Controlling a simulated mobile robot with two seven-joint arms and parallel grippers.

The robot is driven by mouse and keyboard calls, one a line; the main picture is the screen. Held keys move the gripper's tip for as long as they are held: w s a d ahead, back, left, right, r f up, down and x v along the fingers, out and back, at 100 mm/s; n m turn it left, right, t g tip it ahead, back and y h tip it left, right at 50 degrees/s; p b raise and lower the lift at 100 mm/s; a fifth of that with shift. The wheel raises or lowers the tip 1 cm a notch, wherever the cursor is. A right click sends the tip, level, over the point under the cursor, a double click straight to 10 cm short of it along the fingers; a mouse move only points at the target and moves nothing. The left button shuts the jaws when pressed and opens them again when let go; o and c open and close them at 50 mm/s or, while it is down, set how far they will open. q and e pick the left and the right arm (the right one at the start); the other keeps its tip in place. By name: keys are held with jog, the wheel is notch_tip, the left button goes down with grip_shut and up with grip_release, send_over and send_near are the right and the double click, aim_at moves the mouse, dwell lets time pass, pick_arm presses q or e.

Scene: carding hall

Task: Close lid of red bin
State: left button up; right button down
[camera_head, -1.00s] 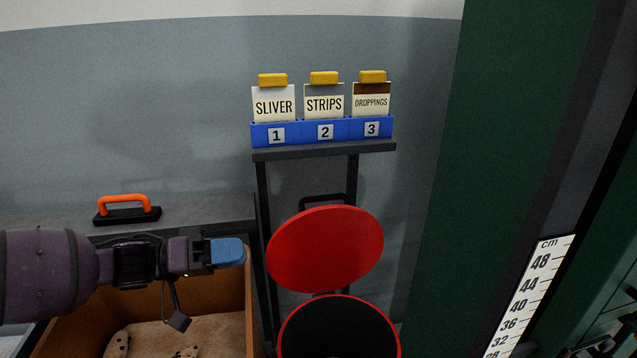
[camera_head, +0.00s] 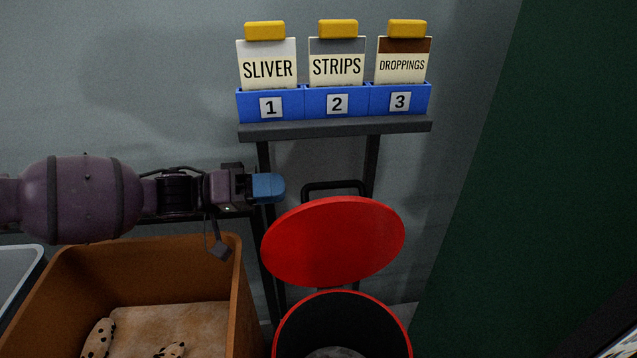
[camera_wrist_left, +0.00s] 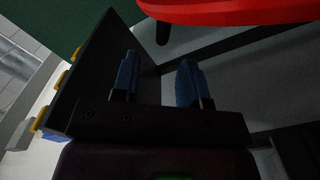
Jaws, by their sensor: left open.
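The red bin (camera_head: 279,335) stands at the bottom centre of the head view, with a dark inside and something grey low in it. Its round red lid (camera_head: 333,242) is raised, standing up behind the opening. The lid also shows as a red edge at the top of the left wrist view (camera_wrist_left: 235,12). My left gripper (camera_head: 268,188) is just up and left of the lid, apart from it as far as I can see. Its two blue fingers (camera_wrist_left: 158,82) are spread with nothing between them. My right gripper is not in view.
A brown box (camera_head: 238,300) with spotted pieces inside stands left of the bin. Behind the bin, a dark stand (camera_head: 340,128) carries a blue rack (camera_head: 352,101) of labelled cards. A dark green panel (camera_head: 490,200) rises on the right.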

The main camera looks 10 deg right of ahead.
aim_at(318, 186)
pick_arm(q)
jog(key=d, duration=0.4)
jog(key=d+b, duration=0.1)
jog(key=d, duration=0.1)
jog(key=shift+d+f, duration=0.25)
jog(key=shift+d, duration=0.1)
jog(key=shift+d+r, duration=0.15)
jog(key=shift+d, duration=0.45)
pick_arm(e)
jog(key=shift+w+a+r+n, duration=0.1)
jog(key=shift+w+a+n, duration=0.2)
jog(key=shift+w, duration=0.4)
pick_arm(q)
grip_shut()
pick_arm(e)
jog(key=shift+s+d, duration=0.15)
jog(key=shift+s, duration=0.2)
